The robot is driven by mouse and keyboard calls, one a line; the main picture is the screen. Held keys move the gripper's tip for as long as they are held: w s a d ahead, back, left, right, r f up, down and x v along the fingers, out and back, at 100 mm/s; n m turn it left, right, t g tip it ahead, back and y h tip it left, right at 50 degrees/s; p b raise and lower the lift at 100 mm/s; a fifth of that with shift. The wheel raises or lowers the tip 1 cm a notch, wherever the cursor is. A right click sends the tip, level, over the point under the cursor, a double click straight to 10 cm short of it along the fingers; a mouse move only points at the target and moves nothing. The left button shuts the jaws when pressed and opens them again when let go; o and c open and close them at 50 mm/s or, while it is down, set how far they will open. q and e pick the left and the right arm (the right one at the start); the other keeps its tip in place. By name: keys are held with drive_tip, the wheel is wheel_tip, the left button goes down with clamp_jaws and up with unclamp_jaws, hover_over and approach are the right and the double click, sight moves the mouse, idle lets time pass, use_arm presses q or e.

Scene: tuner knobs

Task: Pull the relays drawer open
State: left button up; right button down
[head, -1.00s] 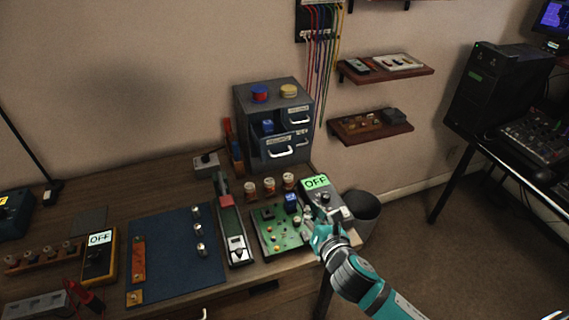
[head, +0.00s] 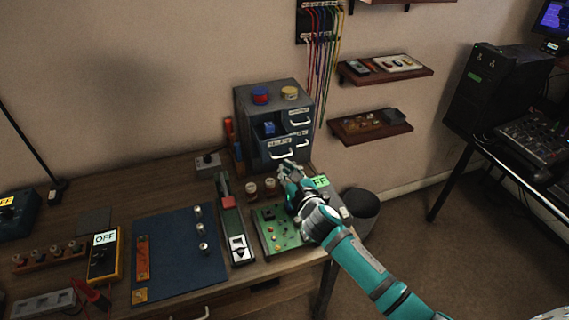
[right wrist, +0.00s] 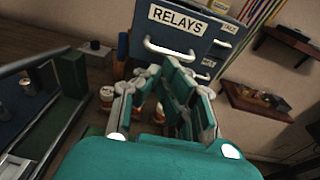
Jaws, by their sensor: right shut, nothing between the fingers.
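The relays drawer (head: 266,149) is in the grey cabinet at the back of the bench, with a pale bar handle (head: 282,154) on its front. In the right wrist view the drawer front (right wrist: 200,42) shows its RELAYS label, and the handle (right wrist: 168,52) is just beyond my fingers. A blue block (head: 268,128) shows above the drawer front; I cannot tell how far out the drawer stands. My right gripper (head: 287,168) is shut and empty, just below and in front of the handle; contact is not clear. My left gripper is out of view.
Other labelled drawers (head: 299,120) sit at the cabinet's right side. Small jars (head: 251,188) and a green circuit board (head: 276,232) lie in front of the cabinet, near my right arm. Wall shelves (head: 370,126) are to the right. A bin (head: 361,208) stands beside the bench.

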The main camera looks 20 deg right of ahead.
drive_tip(key=shift+w+r, duration=0.1)
drive_tip(key=shift+w, duration=0.65)
drive_tip(key=shift+a, duration=0.1)
drive_tip(key=shift+w, duration=0.75)
drive_tip(key=shift+s, duration=0.1)
